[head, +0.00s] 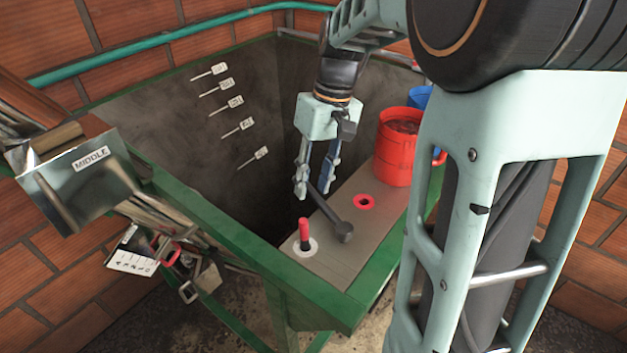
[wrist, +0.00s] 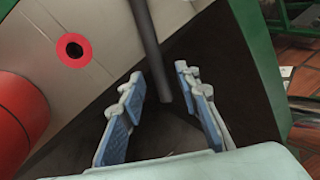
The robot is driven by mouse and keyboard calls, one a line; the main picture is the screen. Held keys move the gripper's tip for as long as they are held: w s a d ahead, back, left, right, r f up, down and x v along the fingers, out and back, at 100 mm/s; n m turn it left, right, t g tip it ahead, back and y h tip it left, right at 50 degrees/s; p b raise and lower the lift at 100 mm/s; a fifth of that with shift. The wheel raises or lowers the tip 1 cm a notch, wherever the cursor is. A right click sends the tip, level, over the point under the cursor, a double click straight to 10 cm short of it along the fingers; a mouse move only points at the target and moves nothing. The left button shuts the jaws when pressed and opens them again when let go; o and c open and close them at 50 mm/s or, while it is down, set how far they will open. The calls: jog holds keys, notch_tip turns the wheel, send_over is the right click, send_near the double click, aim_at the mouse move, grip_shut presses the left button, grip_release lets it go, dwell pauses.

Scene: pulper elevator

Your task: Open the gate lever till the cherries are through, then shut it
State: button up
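The gate lever (head: 328,212) is a dark grey rod. Its round pivot sits on the metal plate at the tank's near right side, and the rod slants up and left over the tank. My gripper (head: 315,187) hangs over the tank at the rod's free end. In the wrist view the gripper (wrist: 165,90) is open, with the lever's end (wrist: 160,75) between the fingers and gaps on both sides. The tank (head: 215,120) has a dark interior; I cannot make out cherries in it. The red bucket (head: 395,155) holds something dark red.
A short red-handled stick (head: 304,235) stands on a white disc beside the lever. A red-ringed hole (head: 364,202) is in the plate. A blue container (head: 419,97) stands behind the bucket. A metal box marked MIDDLE (head: 75,180) is at left. Green rails edge the tank.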

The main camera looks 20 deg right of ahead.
jog(key=shift+r, duration=0.15)
notch_tip(320, 180, up, 12)
jog(key=d, duration=0.2)
jog(key=shift+w+d+f, duration=0.15)
jog(key=shift+w+f, duration=0.1)
jog(key=shift+w, duration=0.1)
jog(key=shift+w, duration=0.1)
